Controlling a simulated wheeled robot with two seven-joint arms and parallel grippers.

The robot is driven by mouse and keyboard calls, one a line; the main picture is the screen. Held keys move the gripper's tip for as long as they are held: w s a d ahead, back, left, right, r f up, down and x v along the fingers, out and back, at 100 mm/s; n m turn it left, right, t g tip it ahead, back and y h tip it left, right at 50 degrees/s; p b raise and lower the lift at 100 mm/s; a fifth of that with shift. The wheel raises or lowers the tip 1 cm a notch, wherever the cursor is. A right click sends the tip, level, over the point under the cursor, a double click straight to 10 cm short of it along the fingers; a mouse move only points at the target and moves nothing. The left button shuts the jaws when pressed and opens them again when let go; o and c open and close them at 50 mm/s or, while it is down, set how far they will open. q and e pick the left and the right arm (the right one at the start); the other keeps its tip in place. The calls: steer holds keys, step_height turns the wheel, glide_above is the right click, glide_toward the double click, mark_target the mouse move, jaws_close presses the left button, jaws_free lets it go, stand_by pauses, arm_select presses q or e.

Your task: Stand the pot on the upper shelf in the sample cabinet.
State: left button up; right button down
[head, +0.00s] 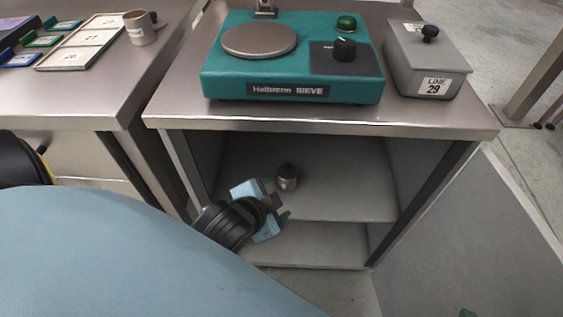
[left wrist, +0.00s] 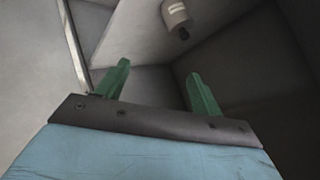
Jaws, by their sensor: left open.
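The pot (head: 287,178), a small grey-brown metal cylinder, stands upright on the upper shelf (head: 350,190) of the open sample cabinet, towards its left side. In the left wrist view the pot (left wrist: 175,13) is beyond the fingertips at the top edge, with a pale label and a dark knob. My left gripper (head: 281,202) is in the cabinet opening, in front of the pot. Its green fingers (left wrist: 158,85) are apart with nothing between them. Of my right gripper (head: 467,313) only a small green tip seems to show at the bottom edge; its jaws are hidden.
The cabinet door (head: 480,235) stands open at the right. Above are a teal sieve machine (head: 290,85) and a grey box (head: 425,65) marked 29. A mug (head: 140,28) and a numbered tray (head: 75,50) are on the left bench. The upper shelf is clear right of the pot.

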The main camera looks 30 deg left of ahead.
arm_select(q)
steer(key=s+d+r+n+h, duration=0.1)
steer(key=s+d+r+n, duration=0.1)
steer(key=n, duration=0.1)
steer(key=d+r+n+g+h, duration=0.1)
steer(key=d+n, duration=0.1)
steer(key=shift+s+h, duration=0.3)
steer(key=shift+s, duration=0.1)
steer(key=shift+f, duration=0.1)
